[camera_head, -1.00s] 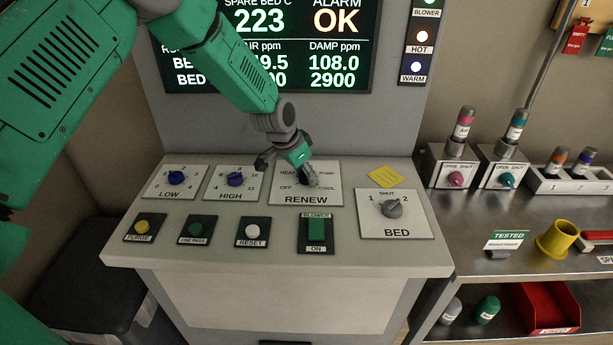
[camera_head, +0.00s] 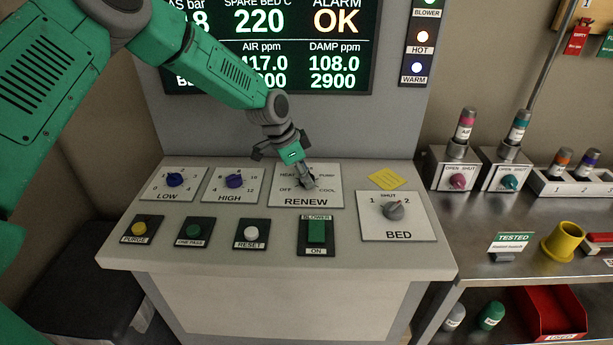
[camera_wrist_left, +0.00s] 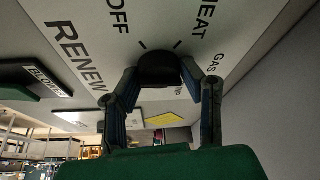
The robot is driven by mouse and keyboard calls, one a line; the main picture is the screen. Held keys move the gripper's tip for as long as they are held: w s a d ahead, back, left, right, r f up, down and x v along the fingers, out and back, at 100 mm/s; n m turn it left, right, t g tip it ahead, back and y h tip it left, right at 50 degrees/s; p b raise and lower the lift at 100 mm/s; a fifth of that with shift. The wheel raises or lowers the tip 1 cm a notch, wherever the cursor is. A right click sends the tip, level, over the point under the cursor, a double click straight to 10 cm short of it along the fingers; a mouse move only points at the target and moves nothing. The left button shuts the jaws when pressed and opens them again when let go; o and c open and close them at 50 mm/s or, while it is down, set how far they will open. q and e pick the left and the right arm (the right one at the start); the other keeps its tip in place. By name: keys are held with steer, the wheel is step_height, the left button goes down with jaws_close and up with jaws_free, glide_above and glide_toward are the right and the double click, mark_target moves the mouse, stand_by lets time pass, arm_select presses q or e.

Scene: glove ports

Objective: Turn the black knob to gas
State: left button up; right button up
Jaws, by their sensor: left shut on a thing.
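The black knob (camera_wrist_left: 158,68) is on the RENEW plate (camera_head: 279,196), with OFF, HEAT and GAS labels showing around it in the wrist view. My left gripper (camera_wrist_left: 160,88) is shut on the knob, one finger on each side of it. In the head view my left gripper (camera_head: 305,180) reaches down onto the RENEW plate and hides most of the knob. I cannot tell which label the knob points to. My right gripper is not in view.
The green BLOWER switch (camera_head: 316,232) and several push buttons are in front. A display (camera_head: 290,50) stands behind.

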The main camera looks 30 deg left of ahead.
arm_select(q)
steer(key=shift+a, duration=0.1)
steer(key=o, duration=1.1)
steer(key=shift+o, duration=0.2)
steer(key=shift+a, duration=0.1)
steer(key=v, duration=1.1)
steer(key=shift+a+r, duration=0.2)
steer(key=shift+r, duration=0.1)
steer(key=shift+s, duration=0.15)
